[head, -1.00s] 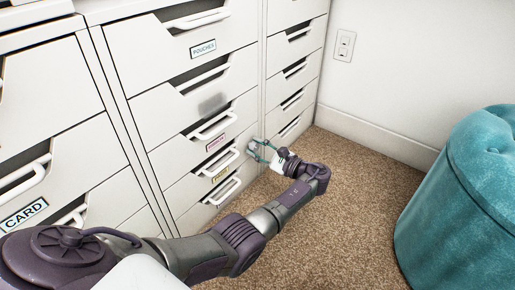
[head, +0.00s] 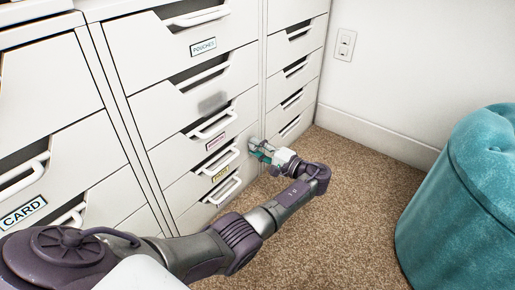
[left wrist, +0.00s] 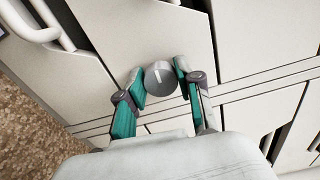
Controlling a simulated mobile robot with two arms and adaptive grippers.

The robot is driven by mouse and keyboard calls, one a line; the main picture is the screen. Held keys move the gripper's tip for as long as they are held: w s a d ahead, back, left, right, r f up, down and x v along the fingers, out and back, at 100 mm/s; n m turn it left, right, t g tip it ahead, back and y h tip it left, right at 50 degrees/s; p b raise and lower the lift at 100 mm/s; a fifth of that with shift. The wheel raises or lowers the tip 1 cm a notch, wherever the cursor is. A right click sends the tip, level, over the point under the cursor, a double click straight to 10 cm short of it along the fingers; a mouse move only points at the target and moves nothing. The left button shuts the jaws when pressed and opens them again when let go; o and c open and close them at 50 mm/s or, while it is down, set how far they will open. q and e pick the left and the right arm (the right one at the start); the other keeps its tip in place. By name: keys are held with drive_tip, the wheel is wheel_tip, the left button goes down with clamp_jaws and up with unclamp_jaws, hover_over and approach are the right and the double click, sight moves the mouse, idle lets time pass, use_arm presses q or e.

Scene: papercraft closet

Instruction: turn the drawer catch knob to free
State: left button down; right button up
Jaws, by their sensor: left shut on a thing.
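The drawer catch knob (left wrist: 160,80) is a round grey knob with a pale line across its face, on the white drawer front (left wrist: 150,30) in the left wrist view. My left gripper (left wrist: 161,82) has its teal fingers on either side of the knob and is shut on it. In the head view the left gripper (head: 262,152) reaches the right edge of the drawer stack, low down, and hides most of the knob. My right gripper is not in view.
White drawers with loop handles (head: 222,161) and labels fill the left and middle. A teal round stool (head: 465,200) stands at the right. Brown carpet (head: 340,230) lies clear between. A wall socket (head: 345,45) is at the back.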

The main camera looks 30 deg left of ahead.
use_arm(q)
drive_tip(key=shift+s+f+n, duration=0.1)
drive_tip(key=shift+n, duration=0.4)
drive_tip(key=c, duration=0.8)
unclamp_jaws()
drive_tip(key=shift+a, duration=0.1)
drive_tip(key=shift+o, duration=0.2)
drive_tip(key=shift+d, duration=0.3)
drive_tip(key=d, duration=1.1)
drive_tip(key=shift+s+d, duration=0.25)
drive_tip(key=shift+s, duration=0.2)
drive_tip(key=shift+s, duration=0.1)
